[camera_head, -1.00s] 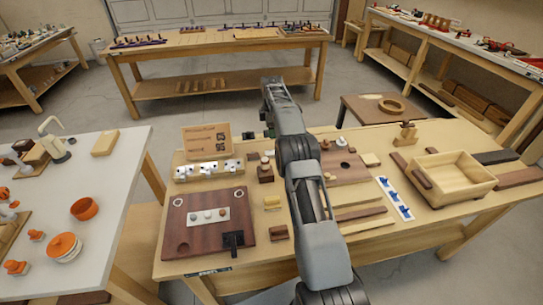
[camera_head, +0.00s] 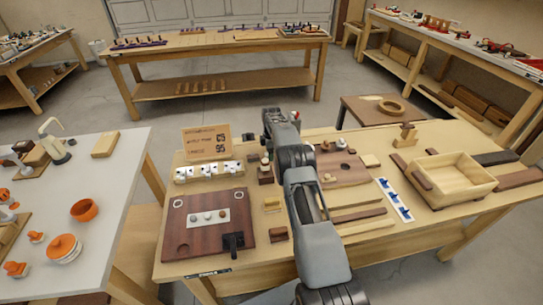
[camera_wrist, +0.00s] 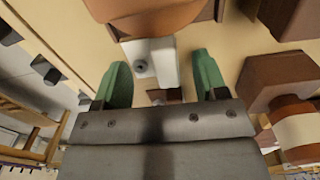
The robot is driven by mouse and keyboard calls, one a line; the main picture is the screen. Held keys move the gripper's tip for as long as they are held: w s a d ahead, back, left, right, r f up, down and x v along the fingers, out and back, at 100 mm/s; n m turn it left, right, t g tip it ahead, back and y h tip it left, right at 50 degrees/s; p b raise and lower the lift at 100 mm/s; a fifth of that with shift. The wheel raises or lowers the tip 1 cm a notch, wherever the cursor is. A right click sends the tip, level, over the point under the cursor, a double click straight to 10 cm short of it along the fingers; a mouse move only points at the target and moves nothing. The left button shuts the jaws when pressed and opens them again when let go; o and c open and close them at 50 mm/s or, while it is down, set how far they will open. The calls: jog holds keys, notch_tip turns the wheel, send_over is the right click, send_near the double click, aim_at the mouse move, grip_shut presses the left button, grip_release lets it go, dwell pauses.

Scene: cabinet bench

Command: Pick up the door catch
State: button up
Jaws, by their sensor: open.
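In the wrist view, my gripper (camera_wrist: 160,68) is open, with one green finger at each side. A pale grey-white piece with a round dark stud (camera_wrist: 147,64) shows between the fingers, apart from both. It may be the door catch, but I cannot tell for sure. A tan-brown rounded thing (camera_wrist: 145,17) covers its upper end. A small brown piece shows low between the fingers, partly hidden by the gripper body. In the head view my arm hides the fingertips and the bench just under them.
Brown wooden blocks (camera_wrist: 272,82) stand close to the right finger. A row of white fittings (camera_head: 208,170), a dark board (camera_head: 207,224) and a small brown block (camera_head: 278,234) lie left of my arm. A wooden tray (camera_head: 455,178) stands at the right.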

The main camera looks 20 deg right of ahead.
jog(key=shift+f, duration=0.3)
jog(key=c, duration=0.6)
jog(key=shift+o, duration=0.2)
